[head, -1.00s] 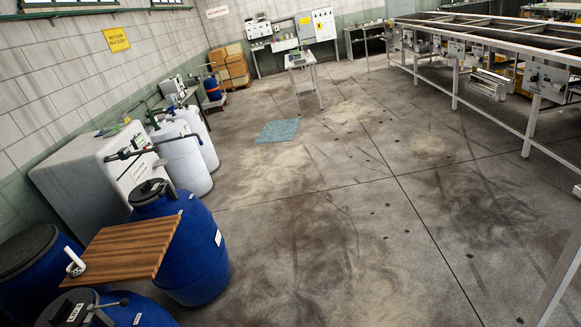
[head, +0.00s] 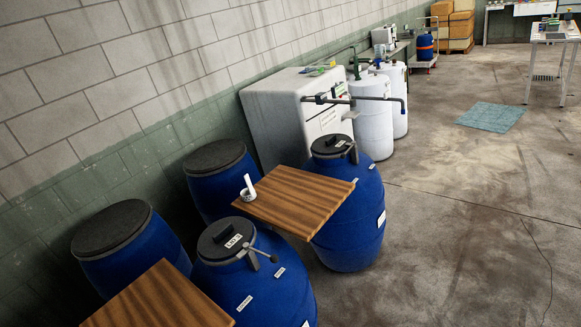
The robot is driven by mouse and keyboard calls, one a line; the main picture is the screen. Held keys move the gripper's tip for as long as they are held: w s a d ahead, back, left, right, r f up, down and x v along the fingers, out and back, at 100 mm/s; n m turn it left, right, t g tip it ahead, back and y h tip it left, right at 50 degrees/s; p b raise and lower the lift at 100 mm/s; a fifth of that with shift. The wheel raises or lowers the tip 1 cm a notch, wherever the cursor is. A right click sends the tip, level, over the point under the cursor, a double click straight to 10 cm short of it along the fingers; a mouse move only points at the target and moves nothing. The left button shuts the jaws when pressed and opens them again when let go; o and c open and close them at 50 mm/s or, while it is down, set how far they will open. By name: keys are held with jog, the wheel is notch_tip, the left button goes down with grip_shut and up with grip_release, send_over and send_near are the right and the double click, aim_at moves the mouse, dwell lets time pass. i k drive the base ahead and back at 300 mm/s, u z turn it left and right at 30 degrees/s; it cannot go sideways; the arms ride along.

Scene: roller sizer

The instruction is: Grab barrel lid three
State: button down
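A blue barrel (head: 265,290) stands at the lower middle, with a round dark lid (head: 222,242) on top. The lid carries a small white label that seems to read "LID 3", though it is too small to be sure. A metal lever with a dark knob sticks out at the lid's right side. Another blue barrel (head: 352,232) behind it has a similar dark lid (head: 332,145) with a clamp. My gripper is not in view.
A wooden board (head: 300,200) bearing a white object (head: 249,188) adjoins the rear barrel. Another board (head: 160,300) lies front left. Two blue barrels with dark tops (head: 112,228) (head: 214,157) stand by the wall. Open floor (head: 450,260) lies to the right.

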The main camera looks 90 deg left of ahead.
aim_at(224, 238)
jog(key=u, duration=0.55)
jog(key=i, duration=0.1)
jog(key=u, duration=2.4)
jog(key=i, duration=0.45)
jog(key=z, duration=0.2)
jog(key=k, duration=0.7)
jog(key=u, duration=0.2)
jog(key=i, duration=0.75)
jog(key=z, duration=0.1)
